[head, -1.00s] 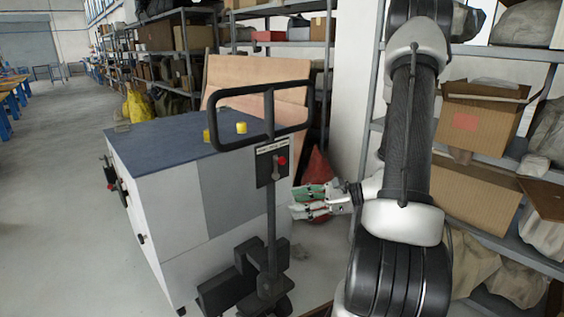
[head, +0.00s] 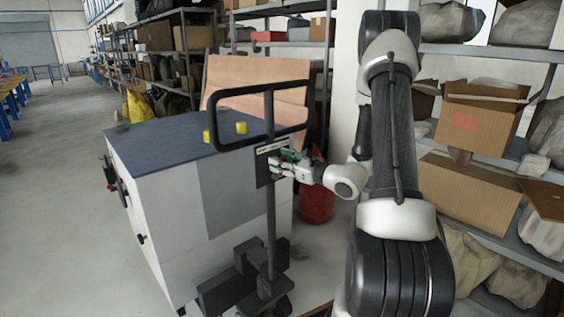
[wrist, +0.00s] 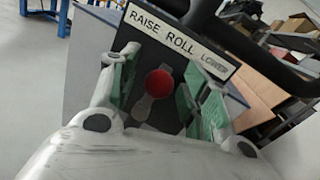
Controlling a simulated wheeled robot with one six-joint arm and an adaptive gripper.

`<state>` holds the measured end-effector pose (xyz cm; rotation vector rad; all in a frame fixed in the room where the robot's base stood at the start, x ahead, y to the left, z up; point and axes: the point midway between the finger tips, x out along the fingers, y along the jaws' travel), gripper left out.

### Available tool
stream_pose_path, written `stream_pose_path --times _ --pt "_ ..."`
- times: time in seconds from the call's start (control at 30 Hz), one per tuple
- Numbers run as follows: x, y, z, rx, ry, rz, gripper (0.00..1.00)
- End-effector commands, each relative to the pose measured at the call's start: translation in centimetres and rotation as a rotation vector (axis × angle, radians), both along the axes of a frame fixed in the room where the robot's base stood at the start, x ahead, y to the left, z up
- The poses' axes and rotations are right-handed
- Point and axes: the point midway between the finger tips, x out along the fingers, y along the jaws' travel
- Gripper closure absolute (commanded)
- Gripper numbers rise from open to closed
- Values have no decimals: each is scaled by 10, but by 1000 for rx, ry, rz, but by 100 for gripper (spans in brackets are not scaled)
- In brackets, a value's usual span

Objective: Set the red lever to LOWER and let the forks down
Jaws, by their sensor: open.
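The red lever knob (wrist: 159,84) shows in the wrist view on a dark plate (wrist: 143,54), under a label strip (wrist: 180,42) reading RAISE, ROLL, LOWER. The knob sits roughly below ROLL. My gripper (wrist: 158,88) is open, with a green-padded finger on each side of the knob; I cannot tell whether either touches it. In the head view my gripper (head: 283,168) is at the plate on the pallet truck's post (head: 270,220), and it hides the knob there. The black loop handle (head: 268,88) rises above. The forks are not clearly visible.
A white cabinet with a blue top (head: 160,140) stands just left of the post, with two yellow pieces (head: 241,128) on it. A red object (head: 317,200) is on the floor behind my gripper. Shelves with boxes (head: 470,195) line the right. The floor at left is open.

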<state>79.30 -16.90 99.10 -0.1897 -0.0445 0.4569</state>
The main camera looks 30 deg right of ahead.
Motion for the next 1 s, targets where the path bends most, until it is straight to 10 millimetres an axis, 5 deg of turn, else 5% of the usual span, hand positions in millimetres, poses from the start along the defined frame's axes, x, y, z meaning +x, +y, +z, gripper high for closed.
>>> stream_pose_path --times 0.2,0.47,1.0 --pt "0 0 0 0 0 0 53" --pt "0 0 0 0 0 0 100" --pt "2 -8 -1 111 30 -1 100"
